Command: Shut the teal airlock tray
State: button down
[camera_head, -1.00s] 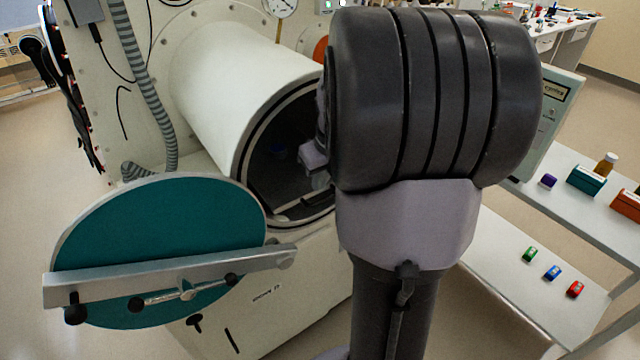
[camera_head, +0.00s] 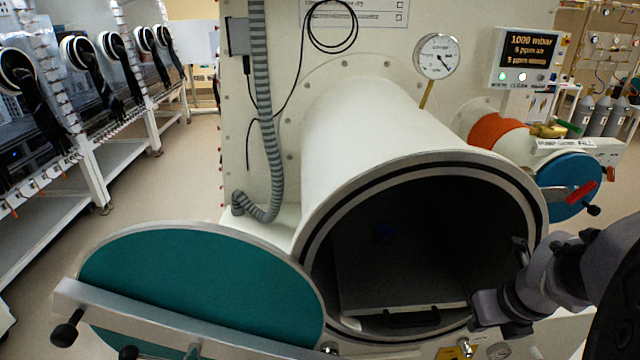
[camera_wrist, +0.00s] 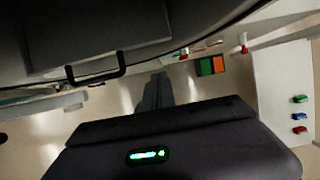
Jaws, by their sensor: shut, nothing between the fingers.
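The teal airlock is an open white cylinder (camera_head: 350,130) with its round teal door (camera_head: 190,275) swung out to the left. Its flat grey tray (camera_head: 400,290) lies inside the dark bore, its front edge near the mouth. A dark bar handle (camera_head: 412,317) is on the tray front; the handle also shows in the wrist view (camera_wrist: 95,80). My gripper (camera_head: 485,305) is shut and empty, to the right of the handle near the rim, with no visible contact. In the wrist view, its dark body fills the bottom.
A smaller airlock with a blue door (camera_head: 570,185) stands at the right, behind my arm. A ribbed hose (camera_head: 268,120) hangs left of the cylinder. The open teal door takes up the lower left. Floor (camera_head: 150,190) is free farther left.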

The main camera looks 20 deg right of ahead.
aim_at(454, 294)
jog(key=w, duration=0.2)
jog(key=w+d, duration=0.1)
jog(key=w, duration=0.1)
jog(key=shift+w+f+b, duration=0.1)
jog(key=shift+f+b, duration=0.15)
jog(key=shift+b, duration=0.05)
jog(key=w, duration=0.2)
jog(key=w+d+p, duration=0.1)
jog(key=w, duration=0.1)
jog(key=shift+w, duration=0.1)
